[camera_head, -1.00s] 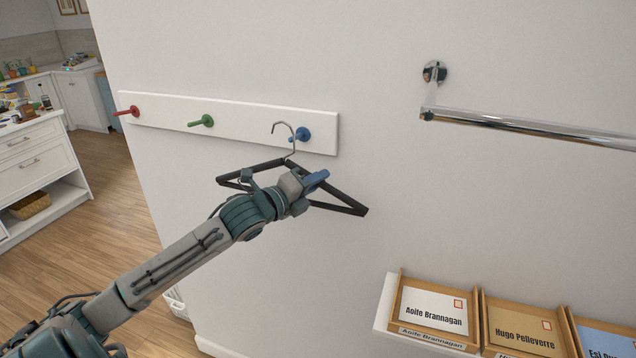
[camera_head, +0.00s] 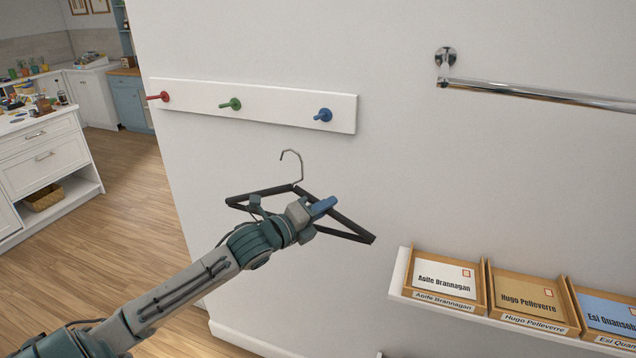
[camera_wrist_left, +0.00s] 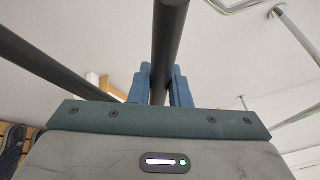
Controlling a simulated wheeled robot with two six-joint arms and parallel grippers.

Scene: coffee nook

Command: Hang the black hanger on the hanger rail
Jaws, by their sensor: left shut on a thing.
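The black hanger (camera_head: 350,226) has a thin metal hook (camera_head: 298,160) pointing up. My left gripper (camera_head: 322,207) is shut on one of its bars. In the left wrist view the blue fingers (camera_wrist_left: 160,86) close around the dark bar (camera_wrist_left: 167,40). The chrome hanger rail (camera_head: 545,97) is fixed to the wall at the upper right, with a round mount (camera_head: 445,57) at its left end. The hook is apart from the rail, to its left and lower. The rail's right end is out of the head view. My right gripper is not in view.
A white board with a red peg (camera_head: 160,96), a green peg (camera_head: 231,104) and a blue peg (camera_head: 323,115) is on the wall above the hanger. Labelled wooden trays (camera_head: 440,282) stand on a white ledge at the lower right.

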